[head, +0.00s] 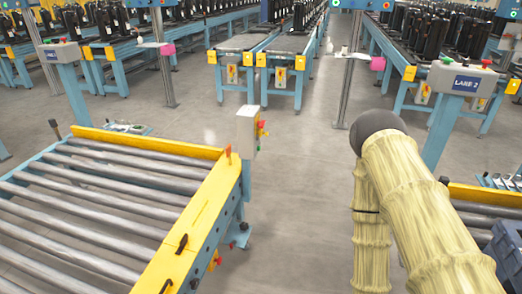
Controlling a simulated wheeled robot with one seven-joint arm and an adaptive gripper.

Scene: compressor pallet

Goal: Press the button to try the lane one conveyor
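A grey control box (462,78) on a blue post at the right reads "LANE 2" and has a small red button (486,62) on top. A similar grey box (60,52) stands on a blue post at the far left; its label is too small to read, and its small top parts are unclear. Neither label in view can be read as lane one. My arm (415,215), in a pale yellow cover with a dark rounded joint, rises at the right in front of the LANE 2 post. My gripper is out of view.
A roller conveyor (205,205) with yellow side rails fills the lower left. A pale switch box (247,132) with coloured knobs stands at its corner. Blue conveyors carrying black cylinders line the back. Grey floor (300,190) is clear in the middle. A dark blue crate (508,250) sits at the right edge.

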